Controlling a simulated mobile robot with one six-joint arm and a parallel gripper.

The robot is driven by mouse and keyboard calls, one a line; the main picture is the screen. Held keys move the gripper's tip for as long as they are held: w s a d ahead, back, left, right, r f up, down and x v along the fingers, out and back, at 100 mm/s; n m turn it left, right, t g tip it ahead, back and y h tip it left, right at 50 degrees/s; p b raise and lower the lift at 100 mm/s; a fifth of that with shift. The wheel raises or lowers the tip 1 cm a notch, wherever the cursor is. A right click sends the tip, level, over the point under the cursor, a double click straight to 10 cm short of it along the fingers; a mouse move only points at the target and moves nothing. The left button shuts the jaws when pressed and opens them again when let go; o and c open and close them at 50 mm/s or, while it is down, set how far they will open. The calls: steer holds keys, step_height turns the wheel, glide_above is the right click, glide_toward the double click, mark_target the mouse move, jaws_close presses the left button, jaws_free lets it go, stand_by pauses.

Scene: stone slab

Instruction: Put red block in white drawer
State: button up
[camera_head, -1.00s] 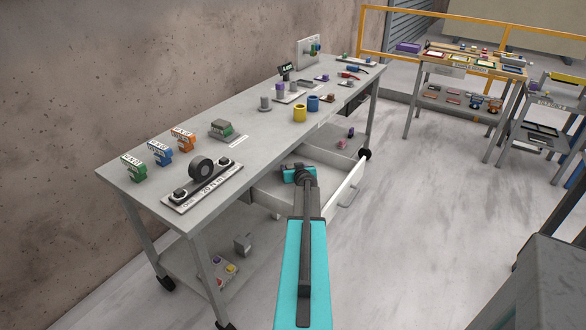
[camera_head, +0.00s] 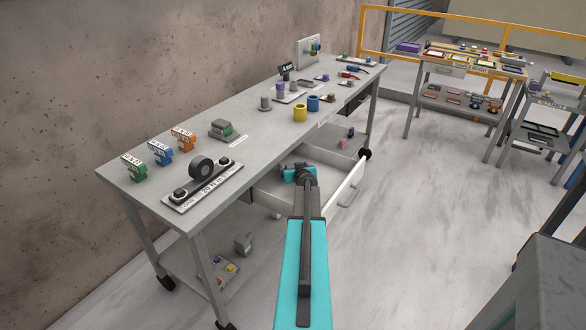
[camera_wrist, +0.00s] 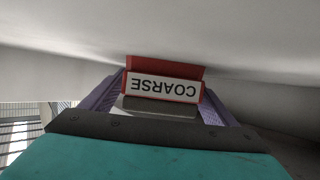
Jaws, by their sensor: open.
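The white drawer (camera_head: 347,187) is pulled out from under the grey workbench. My gripper (camera_head: 298,171) is down in the open drawer, and my own arm hides part of it. In the wrist view, a red block (camera_wrist: 165,66) with a white label reading "COARSE", upside down, sits between the two purple fingers of my gripper (camera_wrist: 163,84). The fingers are open, one on each side of the block. I cannot tell whether they touch it. A pale surface surrounds the block. The block is hidden in the head view.
The workbench top (camera_head: 262,140) above the drawer holds a yellow cup (camera_head: 299,113), a blue cup (camera_head: 313,103) and a board with a black ring (camera_head: 202,169). A lower shelf (camera_head: 195,262) carries small items.

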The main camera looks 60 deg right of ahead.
steer(key=shift+b+v, duration=1.1)
steer(key=shift+v, duration=2.7)
steer(key=shift+f, duration=0.1)
